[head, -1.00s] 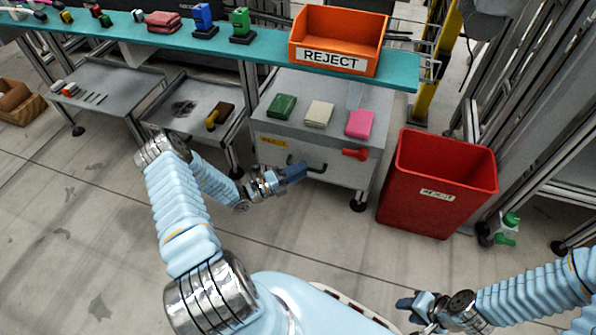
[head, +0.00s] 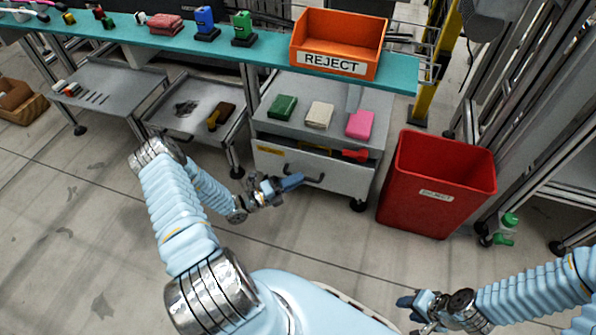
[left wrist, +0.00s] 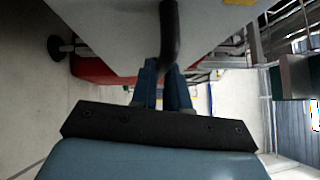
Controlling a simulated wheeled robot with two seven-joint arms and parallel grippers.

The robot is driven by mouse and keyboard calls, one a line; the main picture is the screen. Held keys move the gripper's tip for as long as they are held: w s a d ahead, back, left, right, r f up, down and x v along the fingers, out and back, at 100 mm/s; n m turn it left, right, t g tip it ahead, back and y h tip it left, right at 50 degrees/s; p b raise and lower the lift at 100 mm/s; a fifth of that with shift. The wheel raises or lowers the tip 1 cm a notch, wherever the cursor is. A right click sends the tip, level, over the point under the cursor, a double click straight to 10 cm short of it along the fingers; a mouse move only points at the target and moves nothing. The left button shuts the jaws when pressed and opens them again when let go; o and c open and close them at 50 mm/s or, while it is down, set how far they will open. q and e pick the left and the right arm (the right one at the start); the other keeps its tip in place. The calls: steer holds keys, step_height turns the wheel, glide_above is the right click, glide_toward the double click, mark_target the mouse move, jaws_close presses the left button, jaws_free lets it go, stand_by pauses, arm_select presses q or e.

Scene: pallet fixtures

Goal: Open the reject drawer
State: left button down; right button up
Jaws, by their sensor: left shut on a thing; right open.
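The grey reject drawer (head: 338,174) is in the cabinet under the teal bench, with a yellow label on its front. It stands partly pulled out, with a dark gap above its front. My left gripper (head: 292,182) is shut on the drawer's dark bar handle (head: 318,178). In the left wrist view the handle (left wrist: 170,35) runs down between the blue fingers (left wrist: 163,88), which partly hide the grip. My right gripper (head: 408,304) is open and empty over the floor at the lower right, away from the drawer.
Green, cream and pink blocks (head: 320,115) lie on the cabinet top. A red object (head: 355,155) shows at the drawer's opening. A red bin (head: 435,190) stands right of the cabinet. An orange REJECT box (head: 338,45) sits on the bench. The floor in front is clear.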

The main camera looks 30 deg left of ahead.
arm_select(q)
steer(key=s+d+p, duration=0.1)
steer(key=s+d, duration=0.1)
steer(key=s, duration=0.9)
steer(key=s+d+p, duration=0.1)
steer(key=s+d, duration=0.2)
steer(key=s, duration=0.9)
steer(key=shift+s+d, duration=0.3)
steer(key=c, duration=1.1)
jaws_free()
steer(key=b+v, duration=0.1)
steer(key=v, duration=1.2)
steer(key=shift+s+a+f, duration=0.15)
steer(key=shift+s+a, duration=0.1)
steer(key=shift+s, duration=0.05)
